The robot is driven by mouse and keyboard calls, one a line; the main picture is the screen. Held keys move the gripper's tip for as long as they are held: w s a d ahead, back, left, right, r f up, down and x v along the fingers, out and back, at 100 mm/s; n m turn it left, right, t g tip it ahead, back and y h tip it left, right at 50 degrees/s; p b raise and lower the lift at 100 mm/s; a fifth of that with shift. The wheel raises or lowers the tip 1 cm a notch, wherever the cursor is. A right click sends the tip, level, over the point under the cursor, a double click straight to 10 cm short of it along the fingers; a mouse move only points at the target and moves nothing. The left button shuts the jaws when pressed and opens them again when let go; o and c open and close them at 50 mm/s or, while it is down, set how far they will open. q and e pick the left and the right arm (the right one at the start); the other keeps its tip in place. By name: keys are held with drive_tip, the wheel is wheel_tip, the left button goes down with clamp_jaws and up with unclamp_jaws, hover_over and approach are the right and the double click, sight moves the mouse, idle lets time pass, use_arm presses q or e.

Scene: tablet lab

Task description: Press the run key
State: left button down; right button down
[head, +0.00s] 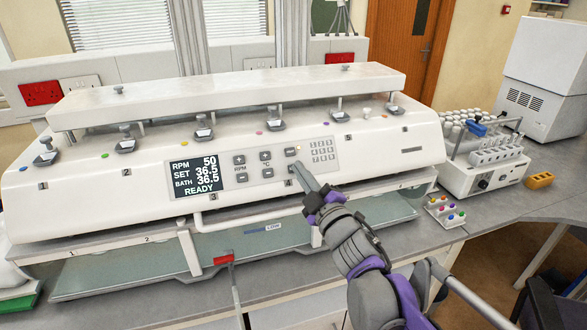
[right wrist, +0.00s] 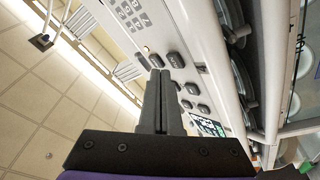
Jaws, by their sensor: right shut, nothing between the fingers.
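The white tablet tester (head: 120,185) stands on the bench in the head view. Its dark display (head: 196,174) reads RPM 50, SET 36.5, BATH 36.5 and READY. Right of the display is a panel of dark keys in two rows, with plus and minus keys at left. The upper right key (head: 290,151) shows clear of my gripper; it cannot be read which key is run. My right gripper (head: 296,167) is shut and empty, its tips over the lower right key. In the right wrist view its tips (right wrist: 160,73) are close to the keys (right wrist: 176,60); contact cannot be told.
A number keypad (head: 321,150) lies right of the keys. Several metal-topped knobs line the tester's upper face, below a raised white bar (head: 240,95). A vial rack unit (head: 485,165) and an orange block (head: 540,180) stand at right. A white rail runs below the panel.

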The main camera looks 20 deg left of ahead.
idle(0.7)
use_arm(q)
drive_tip(key=shift+f, duration=0.1)
use_arm(e)
drive_tip(key=shift+w+a+f, duration=0.2)
drive_tip(key=shift+w+f, duration=0.05)
drive_tip(key=shift+w, duration=0.05)
use_arm(q)
drive_tip(key=shift+s+f, duration=0.1)
use_arm(e)
drive_tip(key=shift+w+a+f, duration=0.2)
drive_tip(key=shift+w, duration=0.05)
idle(0.5)
use_arm(q)
drive_tip(key=shift+r, duration=0.3)
use_arm(e)
drive_tip(key=shift+s+d+r, duration=0.4)
drive_tip(key=shift+s+r, duration=0.05)
drive_tip(key=shift+s, duration=0.05)
